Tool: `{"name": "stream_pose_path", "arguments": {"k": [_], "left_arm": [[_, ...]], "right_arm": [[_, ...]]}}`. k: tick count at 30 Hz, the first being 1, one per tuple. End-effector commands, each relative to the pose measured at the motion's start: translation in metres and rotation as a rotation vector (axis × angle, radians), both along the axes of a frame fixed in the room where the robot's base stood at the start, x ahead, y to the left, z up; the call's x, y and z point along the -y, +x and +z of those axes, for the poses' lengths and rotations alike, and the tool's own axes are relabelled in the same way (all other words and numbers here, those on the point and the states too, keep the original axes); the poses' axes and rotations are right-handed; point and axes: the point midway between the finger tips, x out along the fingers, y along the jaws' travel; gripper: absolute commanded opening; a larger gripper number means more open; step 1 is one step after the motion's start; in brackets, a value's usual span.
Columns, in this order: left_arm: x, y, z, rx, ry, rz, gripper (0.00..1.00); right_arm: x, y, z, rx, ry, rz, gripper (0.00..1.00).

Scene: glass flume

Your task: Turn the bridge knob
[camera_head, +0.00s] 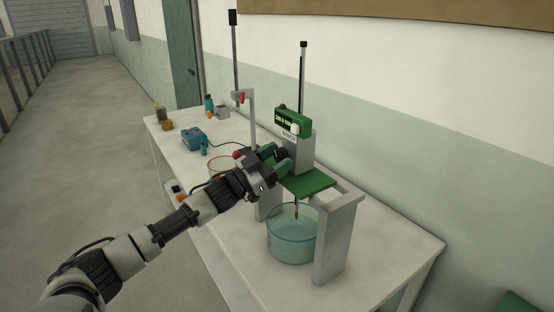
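The bridge (340,205) is a grey frame on a white table, with a green plate (308,185) across it. A grey upright and a green box with a small display (292,121) stand above the plate. My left gripper (281,160) is at the left side of the upright, just above the plate. A dark rounded part shows at its tips; I cannot tell whether this is the bridge knob or part of my fingers. The finger gap is too small and covered to read. My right gripper is not in view.
A glass bowl of bluish liquid (291,240) stands under the plate. A blue box with a cable (194,138), small bottles (209,104) and a tall stand (234,60) are farther back on the table (385,262). The wall is close on the right; the floor at left is clear.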

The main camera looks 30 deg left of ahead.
Motion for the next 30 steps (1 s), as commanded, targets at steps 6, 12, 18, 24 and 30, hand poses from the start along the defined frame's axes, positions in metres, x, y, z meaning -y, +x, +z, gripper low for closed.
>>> {"name": "stream_pose_path", "arguments": {"k": [6, 12, 18, 24, 30], "left_arm": [[0.000, 0.000, 0.000, 0.000, -0.001, 0.000, 0.67], [-0.002, -0.004, -0.004, -0.003, -0.001, 0.001, 0.67], [-0.014, -0.027, -0.018, -0.006, 0.002, 0.000, 0.67], [-0.029, -0.054, -0.030, -0.006, 0.001, 0.001, 0.67], [-0.040, -0.075, -0.038, -0.005, 0.000, 0.001, 0.67]], "right_arm": [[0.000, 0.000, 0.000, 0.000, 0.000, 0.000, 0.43], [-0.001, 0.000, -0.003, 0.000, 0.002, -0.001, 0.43], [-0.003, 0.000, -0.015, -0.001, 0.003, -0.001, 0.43], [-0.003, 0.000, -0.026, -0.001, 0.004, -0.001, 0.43], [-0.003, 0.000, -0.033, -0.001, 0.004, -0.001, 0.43]]}}
